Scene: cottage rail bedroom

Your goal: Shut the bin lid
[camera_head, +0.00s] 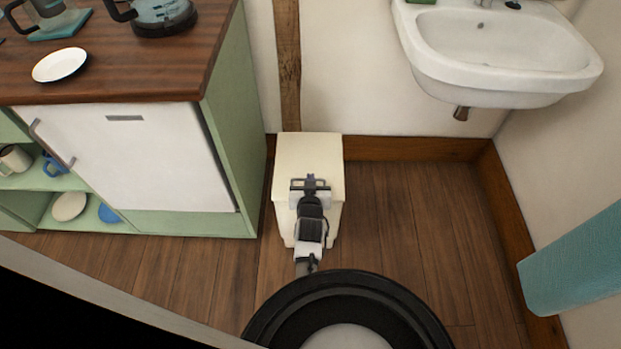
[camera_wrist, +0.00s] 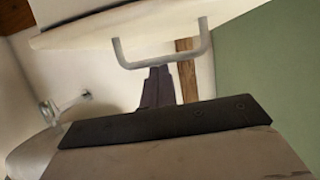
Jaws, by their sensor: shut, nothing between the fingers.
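The cream bin (camera_head: 288,222) stands on the floor beside the green cabinet. Its cream lid (camera_head: 308,152) looks about level across the top; I cannot tell whether a small gap is left under it. A grey U-shaped handle (camera_wrist: 160,62) sits on the lid's edge in the wrist view. My gripper (camera_head: 311,179) is over the front part of the lid, at the handle. In the wrist view its dark fingers (camera_wrist: 158,76) are together and empty, close to the handle; contact is unclear. My gripper hides part of the lid and the bin's front.
The green cabinet (camera_head: 232,130) with a white door stands close on the left. A white sink (camera_head: 500,60) hangs on the wall at the upper right. A teal cloth-like thing (camera_head: 575,262) is at the right. Wooden floor (camera_head: 410,230) is clear right of the bin.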

